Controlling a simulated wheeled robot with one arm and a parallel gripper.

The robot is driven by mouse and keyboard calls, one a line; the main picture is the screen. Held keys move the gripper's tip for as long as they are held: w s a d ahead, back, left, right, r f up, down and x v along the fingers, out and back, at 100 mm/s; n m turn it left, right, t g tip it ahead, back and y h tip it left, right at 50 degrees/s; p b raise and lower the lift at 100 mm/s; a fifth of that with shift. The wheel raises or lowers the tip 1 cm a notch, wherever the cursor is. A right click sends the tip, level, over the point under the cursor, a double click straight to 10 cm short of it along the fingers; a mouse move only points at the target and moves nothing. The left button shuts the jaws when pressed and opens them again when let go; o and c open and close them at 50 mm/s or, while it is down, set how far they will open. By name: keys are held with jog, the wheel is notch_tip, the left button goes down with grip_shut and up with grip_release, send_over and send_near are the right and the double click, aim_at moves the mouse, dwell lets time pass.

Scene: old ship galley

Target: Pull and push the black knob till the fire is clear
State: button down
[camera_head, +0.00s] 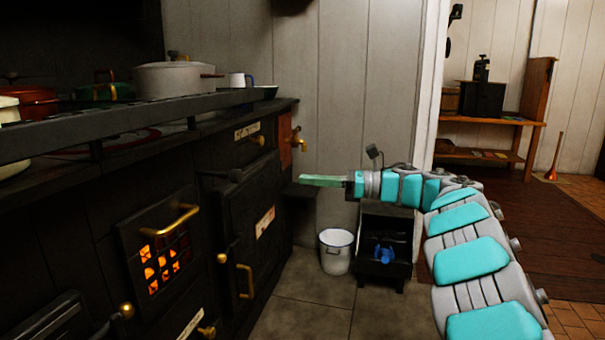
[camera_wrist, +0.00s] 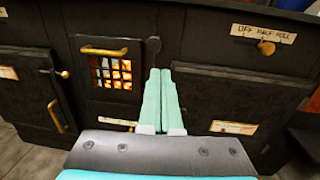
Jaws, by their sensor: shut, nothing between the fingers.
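The black knob (camera_head: 237,175) sticks out from the dark stove front, to the upper right of the fire grate. It shows as a dark round end in the wrist view (camera_wrist: 153,44), just above my fingertips in the picture. Orange fire glows behind the barred fire window (camera_head: 163,265), which also shows in the wrist view (camera_wrist: 111,72). My gripper (camera_head: 303,181) has pale green fingers held together, pointing at the stove. The fingers (camera_wrist: 160,71) are empty and look apart from the knob.
Brass handles, including one above the fire window (camera_head: 170,221), stick out from the stove front. A pot (camera_head: 165,80) stands on the stove top. A white bucket (camera_head: 336,254) and a black coal box (camera_head: 386,235) stand on the floor below my arm.

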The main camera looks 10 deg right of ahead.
send_near(230, 174)
jog(key=w+a+f, duration=0.1)
jog(key=w+a, duration=0.2)
jog(key=w, duration=0.1)
jog(key=shift+a, duration=0.5)
jog(key=x, duration=0.6)
jog(key=shift+w+a+f, duration=0.1)
jog(key=shift+w+a, duration=0.05)
jog(key=shift+w, duration=0.2)
jog(key=shift+w+a, duration=0.1)
jog(key=shift+a, duration=0.35)
